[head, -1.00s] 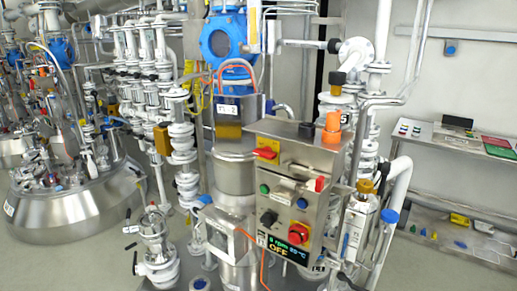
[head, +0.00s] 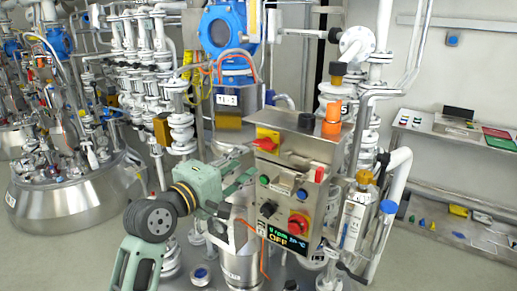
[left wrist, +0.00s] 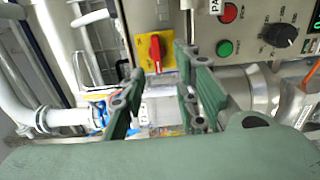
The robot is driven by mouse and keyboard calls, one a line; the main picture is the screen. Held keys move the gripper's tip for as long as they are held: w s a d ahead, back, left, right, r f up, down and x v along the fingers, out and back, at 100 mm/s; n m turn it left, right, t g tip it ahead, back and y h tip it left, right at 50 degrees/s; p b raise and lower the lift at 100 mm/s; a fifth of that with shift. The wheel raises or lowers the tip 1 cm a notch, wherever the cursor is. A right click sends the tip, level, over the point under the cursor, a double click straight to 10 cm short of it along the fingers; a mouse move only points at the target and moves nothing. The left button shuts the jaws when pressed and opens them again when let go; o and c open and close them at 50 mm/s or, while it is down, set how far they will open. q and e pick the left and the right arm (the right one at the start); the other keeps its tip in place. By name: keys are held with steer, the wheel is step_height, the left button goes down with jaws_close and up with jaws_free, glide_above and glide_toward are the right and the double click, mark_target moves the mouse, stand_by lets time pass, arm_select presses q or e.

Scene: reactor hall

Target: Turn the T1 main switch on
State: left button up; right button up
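The main switch is a red handle on a yellow plate (head: 267,139) at the upper left of the steel control box (head: 313,152). In the left wrist view the red handle (left wrist: 155,53) lies between and beyond my finger tips. My left gripper (head: 243,173) is at the left side of the box, apart from the switch as far as I can tell. Its green fingers (left wrist: 160,88) are spread with nothing between them. My right gripper is not in view.
The box also carries a black knob (head: 268,209), a red knob on yellow (head: 298,222) and small buttons. Pipes and valves crowd both sides. A bench (head: 450,130) is at the right.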

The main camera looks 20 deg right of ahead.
mark_target(262, 146)
arm_select(q)
steer(key=p+x, duration=0.1)
steer(key=x, duration=0.3)
steer(key=p+x, duration=0.1)
steer(key=x, duration=0.3)
steer(key=shift+r, duration=0.2)
steer(key=shift+c, duration=0.5)
jaws_close()
